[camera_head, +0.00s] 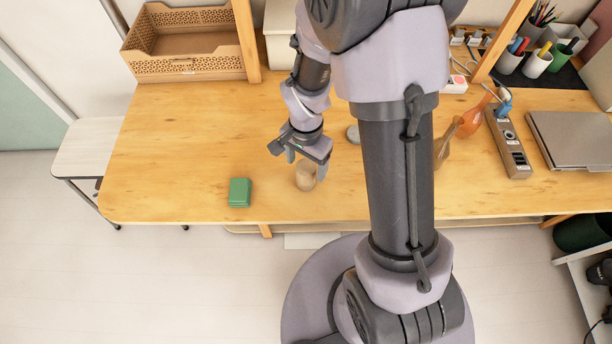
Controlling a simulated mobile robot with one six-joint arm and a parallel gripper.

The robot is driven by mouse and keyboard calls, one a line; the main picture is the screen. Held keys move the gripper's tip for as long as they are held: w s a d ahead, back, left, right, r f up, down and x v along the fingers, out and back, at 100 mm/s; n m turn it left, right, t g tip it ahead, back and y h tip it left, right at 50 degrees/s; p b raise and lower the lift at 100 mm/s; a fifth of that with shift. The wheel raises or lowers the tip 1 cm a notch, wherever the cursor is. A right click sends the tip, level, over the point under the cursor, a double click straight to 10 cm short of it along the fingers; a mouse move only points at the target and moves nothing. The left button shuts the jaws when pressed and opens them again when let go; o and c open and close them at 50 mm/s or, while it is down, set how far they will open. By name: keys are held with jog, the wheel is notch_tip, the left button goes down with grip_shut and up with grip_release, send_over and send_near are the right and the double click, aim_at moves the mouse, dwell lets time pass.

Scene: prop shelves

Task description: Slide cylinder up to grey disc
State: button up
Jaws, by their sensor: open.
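A tan cylinder (305,179) stands on the wooden table near its front middle. A grey disc (353,134) lies on the table behind it and to the right, partly hidden by my arm. The cylinder and the disc are apart. My gripper (306,164) is open at the cylinder's back side, with its fingers reaching down near the cylinder's top. I cannot tell whether the fingers touch it. A green block (240,192) lies to the left of the cylinder, apart from it.
The wooden table (170,150) is bare on the left. A wooden crate (183,65) stands at the back left. My arm hides the table's middle.

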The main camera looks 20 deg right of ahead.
notch_tip(320, 180, down, 6)
jog(key=shift+r+b, duration=0.25)
jog(key=shift+b, duration=0.55)
grip_shut()
